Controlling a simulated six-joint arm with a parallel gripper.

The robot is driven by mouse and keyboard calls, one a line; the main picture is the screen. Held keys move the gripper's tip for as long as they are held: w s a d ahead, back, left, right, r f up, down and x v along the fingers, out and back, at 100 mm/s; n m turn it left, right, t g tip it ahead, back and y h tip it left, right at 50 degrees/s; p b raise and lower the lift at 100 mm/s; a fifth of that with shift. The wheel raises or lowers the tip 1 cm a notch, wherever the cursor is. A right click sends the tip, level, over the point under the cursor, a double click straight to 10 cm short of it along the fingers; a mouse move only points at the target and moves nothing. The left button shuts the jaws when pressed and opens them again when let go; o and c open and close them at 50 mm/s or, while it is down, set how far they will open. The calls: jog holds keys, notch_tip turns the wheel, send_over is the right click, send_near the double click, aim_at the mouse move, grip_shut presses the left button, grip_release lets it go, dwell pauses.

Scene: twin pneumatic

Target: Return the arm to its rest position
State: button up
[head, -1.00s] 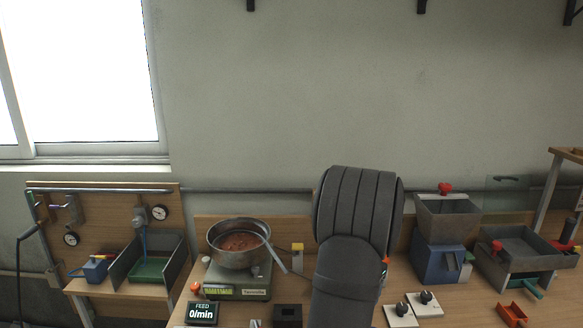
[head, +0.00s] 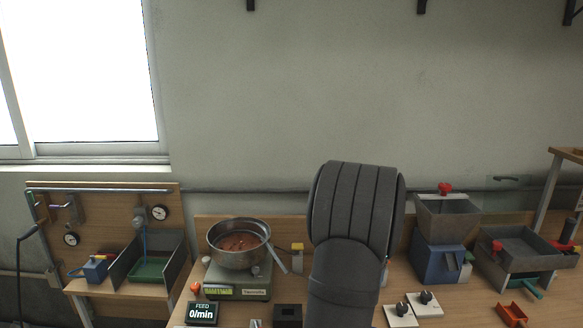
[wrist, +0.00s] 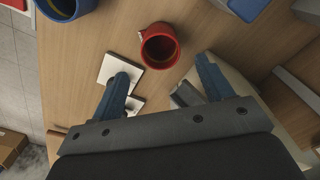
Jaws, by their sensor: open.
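My gripper (wrist: 160,88) shows in the wrist view with its two blue fingers spread apart and nothing between them. A red cup (wrist: 160,46) stands on the wooden bench beyond the fingertips, apart from them. In the head view my dark arm fills the lower middle in front of the bench, and my gripper is hidden there. A metal bowl (head: 239,244) with reddish contents sits on a green scale (head: 237,289) to the left of my arm.
A blue machine with a grey hopper (head: 447,218) and a grey tray (head: 520,244) stand right of my arm. White switch plates (head: 427,305) lie in front. A feed display (head: 202,312) reads 0/min. The wall space above is clear.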

notch_tip(320, 180, down, 7)
jog(key=shift+f, duration=0.2)
notch_tip(320, 180, up, 4)
jog(key=shift+f, duration=0.1)
jog(key=s+d+r, duration=0.7)
jog(key=s, duration=0.2)
jog(key=s+d+m, duration=0.4)
jog(key=s, duration=0.5)
jog(key=s+d+m, duration=0.4)
jog(key=s+m, duration=0.1)
jog(key=s, duration=0.4)
jog(key=w+a+f, duration=0.1)
jog(key=w+f, duration=0.1)
jog(key=w, duration=0.1)
jog(key=w+a+f, duration=0.1)
jog(key=w+f, duration=0.1)
jog(key=w, duration=0.2)
jog(key=w+a+f, duration=0.2)
jog(key=w+f, duration=0.1)
jog(key=shift+w+a+f, duration=0.1)
jog(key=shift+w, duration=0.25)
jog(key=shift+w+a+f, duration=0.15)
jog(key=shift+w+f, duration=0.2)
